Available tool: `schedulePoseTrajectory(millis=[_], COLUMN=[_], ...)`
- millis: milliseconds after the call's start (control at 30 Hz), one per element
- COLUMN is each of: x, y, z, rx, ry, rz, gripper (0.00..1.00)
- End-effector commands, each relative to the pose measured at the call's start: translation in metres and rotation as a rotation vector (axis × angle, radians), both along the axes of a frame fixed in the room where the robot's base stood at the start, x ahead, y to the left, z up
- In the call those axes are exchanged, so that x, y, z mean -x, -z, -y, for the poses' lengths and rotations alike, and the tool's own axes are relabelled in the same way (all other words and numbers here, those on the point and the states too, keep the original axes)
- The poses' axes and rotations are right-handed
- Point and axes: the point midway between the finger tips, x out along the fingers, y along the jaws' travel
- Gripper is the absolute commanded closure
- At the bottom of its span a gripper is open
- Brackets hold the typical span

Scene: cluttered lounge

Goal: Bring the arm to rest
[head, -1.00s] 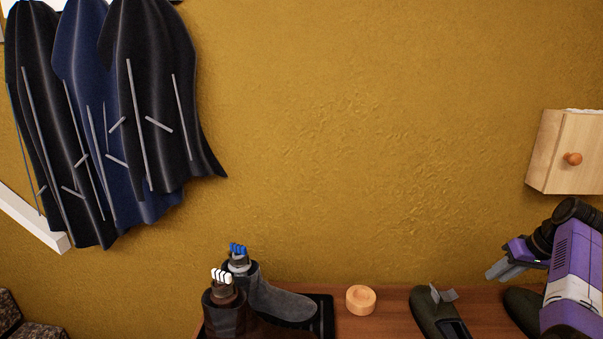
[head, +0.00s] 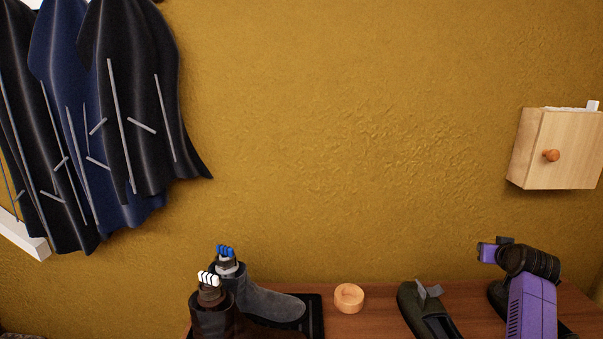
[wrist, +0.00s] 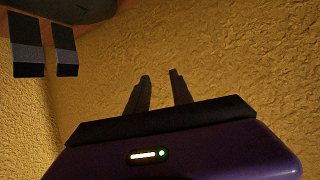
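My purple and black arm (head: 532,300) is folded up at the lower right of the head view, in front of the right-hand dark shoe. A small purple part at its end points left, below the wooden wall cabinet (head: 568,150). The fingers do not show clearly there. In the wrist view my gripper (wrist: 159,76) has its two dark fingers apart, with only the yellow wall between them. It holds nothing.
A wooden bench (head: 375,325) along the wall bears a black tray (head: 316,318) with boots, a round wooden dish (head: 348,298) and dark green shoes (head: 428,315). Dark coats (head: 140,100) hang at the left. Two dark blocks (wrist: 46,50), unclear, show in the wrist view.

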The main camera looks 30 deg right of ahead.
Motion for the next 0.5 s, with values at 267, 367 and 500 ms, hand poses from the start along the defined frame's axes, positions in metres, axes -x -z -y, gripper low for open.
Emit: schedulePoseTrajectory(millis=[267, 367, 500], x=[0.000, 0.004, 0.016], y=[0.037, 0.045, 0.052], z=[-0.108, -0.154, -0.221], rx=[0.191, 0.240, 0.293], ry=[-0.052, -0.091, -0.159], rz=[0.107, 0.147, 0.205], gripper=[0.73, 0.73, 0.73])
